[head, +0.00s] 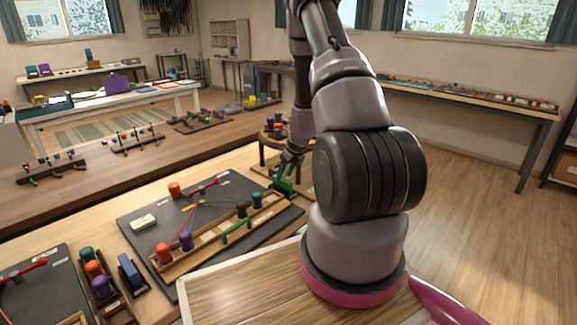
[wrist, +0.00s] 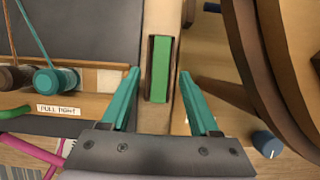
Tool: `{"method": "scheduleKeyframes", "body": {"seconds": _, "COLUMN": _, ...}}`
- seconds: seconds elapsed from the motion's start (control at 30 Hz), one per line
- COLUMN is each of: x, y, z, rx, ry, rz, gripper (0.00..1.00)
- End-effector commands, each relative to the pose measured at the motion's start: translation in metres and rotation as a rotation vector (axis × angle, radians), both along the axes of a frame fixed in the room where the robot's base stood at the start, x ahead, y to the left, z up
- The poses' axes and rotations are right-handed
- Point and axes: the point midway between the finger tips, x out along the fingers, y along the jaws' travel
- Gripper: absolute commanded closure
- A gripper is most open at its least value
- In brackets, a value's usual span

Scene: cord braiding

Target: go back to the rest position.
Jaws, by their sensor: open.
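My gripper (wrist: 160,86) is open, its two teal fingers apart on either side of a green block (wrist: 159,70) in the wrist view. The block sits in a dark slot of a narrow wooden holder, and I see no finger touching it. In the head view my gripper (head: 288,168) hangs low at the right end of the dark braiding board (head: 140,215), close above something green (head: 284,186). My arm hides part of the area to its right.
Orange (head: 164,252) and purple (head: 186,240) bobbins stand in a wooden rack on the board. A teal bobbin (wrist: 56,82) and a "PULL TIGHT" label (wrist: 59,108) lie left of my fingers. A round wooden stand (head: 268,142) is close behind my gripper.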

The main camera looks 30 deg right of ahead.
Motion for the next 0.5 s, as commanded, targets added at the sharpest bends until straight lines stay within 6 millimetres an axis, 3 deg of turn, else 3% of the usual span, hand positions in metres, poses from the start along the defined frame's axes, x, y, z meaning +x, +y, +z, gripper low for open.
{"method": "scheduleKeyframes", "body": {"seconds": 0.2, "x": -0.015, "y": -0.007, "z": 0.041, "rx": -0.002, "ry": -0.003, "rz": 0.0, "gripper": 0.38}}
{"method": "scheduleKeyframes", "body": {"seconds": 0.5, "x": -0.025, "y": -0.009, "z": 0.064, "rx": -0.001, "ry": 0.0, "rz": 0.001, "gripper": 0.38}}
